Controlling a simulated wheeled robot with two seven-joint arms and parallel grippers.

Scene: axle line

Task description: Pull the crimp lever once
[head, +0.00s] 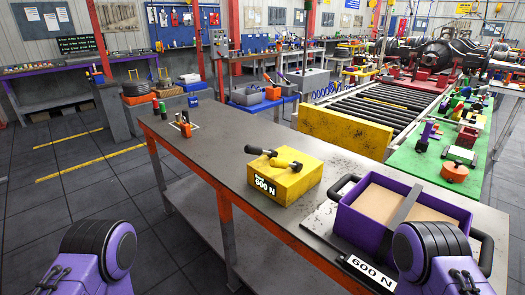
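A yellow block (285,183) with a "600 N" label on its front stands on the grey workbench, near the middle of the view. I take this as the crimp lever, but cannot be sure. Both my purple arms show only as rounded links at the bottom left and bottom right. Neither gripper is in view, and nothing of mine touches the block or the bar.
A purple box (362,226) with black handles stands right of the block, on a plate also labelled "600 N"; my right arm partly covers it. Small cylinders (183,127) stand at the bench's far left. A roller conveyor (375,108) and green mat (432,165) lie beyond. The bench top (215,160) is clear left of the block.

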